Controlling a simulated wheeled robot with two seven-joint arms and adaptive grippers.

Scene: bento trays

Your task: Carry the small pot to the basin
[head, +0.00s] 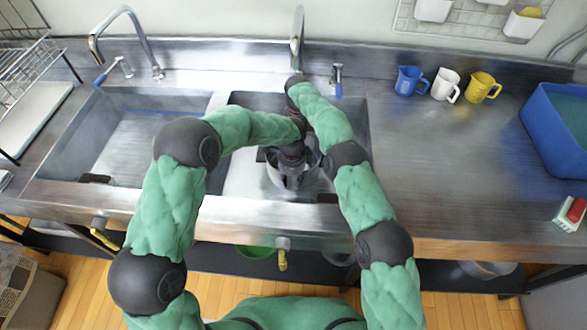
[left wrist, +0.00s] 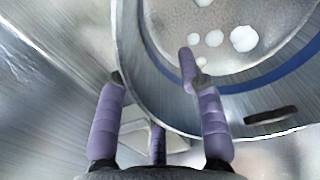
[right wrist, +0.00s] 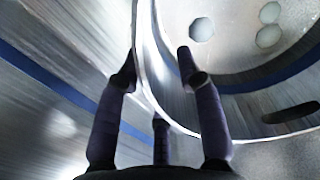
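The small pot (head: 275,180) is round and metal grey and stands in the right sink basin (head: 357,125), partly covered by my left gripper. My left gripper (head: 292,172) points down at it. In the left wrist view, my left gripper's fingers (left wrist: 152,75) are apart, straddling the pot wall (left wrist: 133,65), one finger over the inside. In the right wrist view, my right gripper (right wrist: 158,65) also has its fingers apart across the pot's rim (right wrist: 145,85). The right gripper is hidden in the head view. Several pale round spots (left wrist: 243,39) show inside the pot.
The left sink basin (head: 150,140) looks empty apart from a dark piece. Two taps stand behind. Blue, white and yellow mugs (head: 445,85) and a blue tub (head: 553,125) are on the right counter, whose middle is clear. A dish rack (head: 30,60) is at the left.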

